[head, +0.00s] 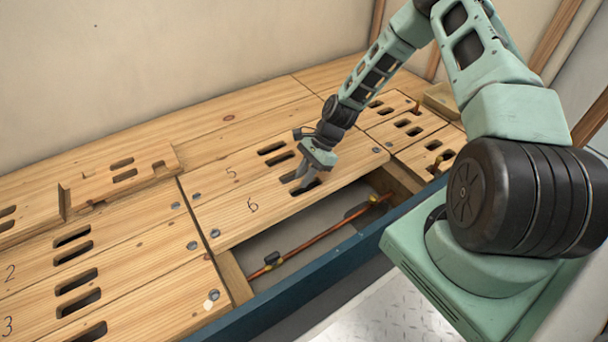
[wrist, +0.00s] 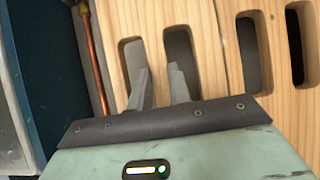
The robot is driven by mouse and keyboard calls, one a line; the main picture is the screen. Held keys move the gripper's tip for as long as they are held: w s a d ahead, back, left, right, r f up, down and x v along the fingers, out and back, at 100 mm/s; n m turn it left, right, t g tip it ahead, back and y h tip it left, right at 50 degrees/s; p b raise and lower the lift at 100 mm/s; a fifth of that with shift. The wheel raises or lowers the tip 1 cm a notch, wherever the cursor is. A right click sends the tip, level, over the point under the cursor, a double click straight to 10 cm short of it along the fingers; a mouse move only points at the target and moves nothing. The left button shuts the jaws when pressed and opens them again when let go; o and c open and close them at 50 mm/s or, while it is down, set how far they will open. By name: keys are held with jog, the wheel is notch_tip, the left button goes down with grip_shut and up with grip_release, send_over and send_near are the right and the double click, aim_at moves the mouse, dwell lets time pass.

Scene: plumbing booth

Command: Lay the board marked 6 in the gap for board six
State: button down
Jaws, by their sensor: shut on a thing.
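The board marked 6 (head: 238,219) is a pale wooden plank with two slots, lying beside the board marked 5 (head: 216,183). My gripper (head: 305,184) is shut on the bar between its slots; in the wrist view the fingers (wrist: 160,88) reach into the slots on both sides of the bar. The open gap (head: 300,235) shows along the front edge of board 6, with a copper pipe (head: 320,239) running through it. Whether board 6 rests or is held slightly raised, I cannot tell.
A blue front rail (head: 300,289) borders the gap. Boards marked 2 (head: 30,268) and 3 (head: 30,318) lie to the left. A loose slotted board (head: 90,187) lies at the back left. A wooden joist (head: 234,277) stands at the gap's left end.

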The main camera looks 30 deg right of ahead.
jog(key=c, duration=1.2)
grip_release()
jog(key=shift+f, duration=0.1)
jog(key=p+v, duration=0.8)
jog(key=v, duration=0.9)
jog(key=shift+r+p, duration=0.2)
jog(key=shift+p, duration=0.1)
